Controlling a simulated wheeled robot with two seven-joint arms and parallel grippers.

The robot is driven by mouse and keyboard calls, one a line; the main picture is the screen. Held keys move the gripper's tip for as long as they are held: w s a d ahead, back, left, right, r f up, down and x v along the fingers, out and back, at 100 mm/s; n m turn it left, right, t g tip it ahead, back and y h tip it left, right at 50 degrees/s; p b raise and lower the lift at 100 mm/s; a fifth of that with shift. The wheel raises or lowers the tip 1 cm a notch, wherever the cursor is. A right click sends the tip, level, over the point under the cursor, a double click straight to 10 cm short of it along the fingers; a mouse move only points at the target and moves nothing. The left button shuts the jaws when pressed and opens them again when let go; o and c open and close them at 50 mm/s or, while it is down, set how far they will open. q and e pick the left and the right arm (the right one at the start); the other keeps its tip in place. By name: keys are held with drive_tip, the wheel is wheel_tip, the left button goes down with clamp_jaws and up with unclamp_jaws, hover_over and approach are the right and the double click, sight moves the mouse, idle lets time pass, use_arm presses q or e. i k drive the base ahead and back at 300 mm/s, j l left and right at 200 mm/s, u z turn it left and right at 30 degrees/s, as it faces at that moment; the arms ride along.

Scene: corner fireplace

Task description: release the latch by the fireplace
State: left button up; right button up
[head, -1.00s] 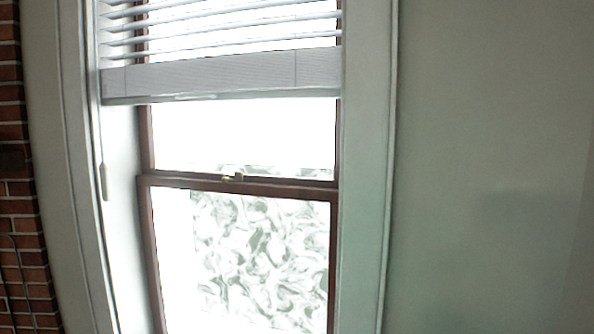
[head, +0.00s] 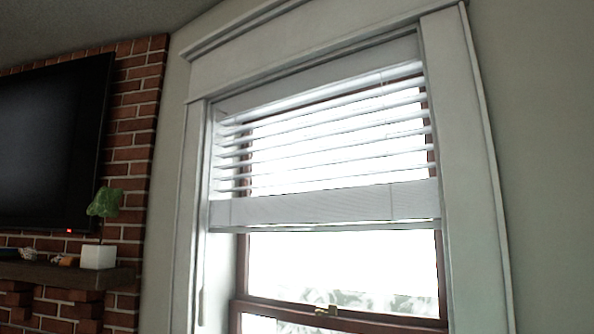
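A small brass-coloured latch (head: 327,310) sits on the dark wooden meeting rail (head: 380,320) of the sash window, low in the head view. It is too small to tell which way its lever points. The window stands to the right of the brick fireplace wall (head: 140,100). Neither of my grippers is in the view.
White blinds (head: 330,204) hang partly lowered over the upper sash, above the latch. Left of the window are a dark television (head: 50,145) and a wooden mantel (head: 65,274) bearing a green plant in a white pot (head: 98,257). Bare wall (head: 545,150) lies to the right.

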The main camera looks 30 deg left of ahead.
sight(332, 311)
drive_tip(key=i+j, duration=0.1)
drive_tip(key=j, duration=0.3)
drive_tip(key=i+j+u, duration=0.1)
drive_tip(key=j, duration=0.3)
drive_tip(key=i+j, duration=0.1)
drive_tip(key=j, duration=0.3)
drive_tip(key=i+j, duration=0.1)
drive_tip(key=j, duration=0.3)
drive_tip(key=i+j+u, duration=0.1)
drive_tip(key=j, duration=0.3)
drive_tip(key=i+j, duration=0.15)
drive_tip(key=j, duration=0.2)
drive_tip(key=i+j, duration=0.1)
drive_tip(key=j, duration=0.3)
drive_tip(key=u, duration=0.05)
